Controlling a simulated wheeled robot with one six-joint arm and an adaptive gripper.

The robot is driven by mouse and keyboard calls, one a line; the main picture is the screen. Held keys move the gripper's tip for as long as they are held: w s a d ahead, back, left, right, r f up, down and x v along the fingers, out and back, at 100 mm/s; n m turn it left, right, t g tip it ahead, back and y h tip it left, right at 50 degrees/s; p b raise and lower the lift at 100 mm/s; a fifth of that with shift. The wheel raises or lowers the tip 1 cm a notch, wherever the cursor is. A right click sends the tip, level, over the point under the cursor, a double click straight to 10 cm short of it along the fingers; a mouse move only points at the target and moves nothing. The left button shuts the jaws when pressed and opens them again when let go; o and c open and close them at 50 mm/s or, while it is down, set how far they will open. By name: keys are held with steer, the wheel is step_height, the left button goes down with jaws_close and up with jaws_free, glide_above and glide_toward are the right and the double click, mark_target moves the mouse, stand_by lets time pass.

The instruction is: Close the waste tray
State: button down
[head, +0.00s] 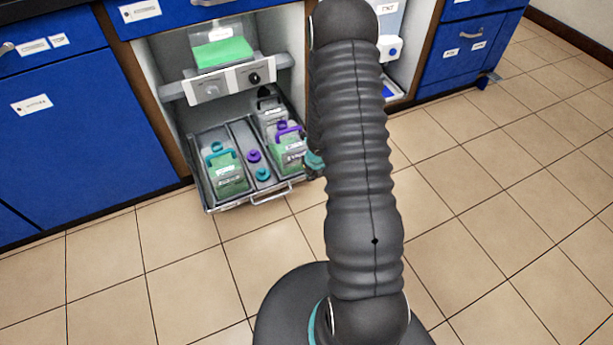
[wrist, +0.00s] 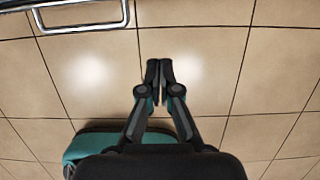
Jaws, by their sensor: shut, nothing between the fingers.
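The waste tray (head: 222,205) is a grey metal drawer pulled out from the bottom of the open cabinet bay. It holds bottles with green liquid and has a bar handle (head: 270,197) on its front. In the wrist view the handle (wrist: 85,29) shows at the upper left, with a dark strip of the tray front beyond it. My gripper (wrist: 159,70) is shut and empty above the floor tiles, to the right of the handle and apart from it in the picture. In the head view my arm hides most of my gripper.
A green-liquid bioreactor vessel (head: 222,48) stands above a panel with knobs (head: 230,82) over the tray. Blue cabinets (head: 80,125) flank the bay on the left, and another blue cabinet (head: 468,50) stands at the right. A second bay is partly hidden by my arm. The tiled floor (head: 500,200) in front is clear.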

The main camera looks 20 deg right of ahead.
steer(key=w+f+p, duration=0.1)
steer(key=w+f, duration=0.5)
steer(key=f, duration=0.3)
steer(key=shift+w, duration=0.15)
stand_by(0.5)
stand_by(0.4)
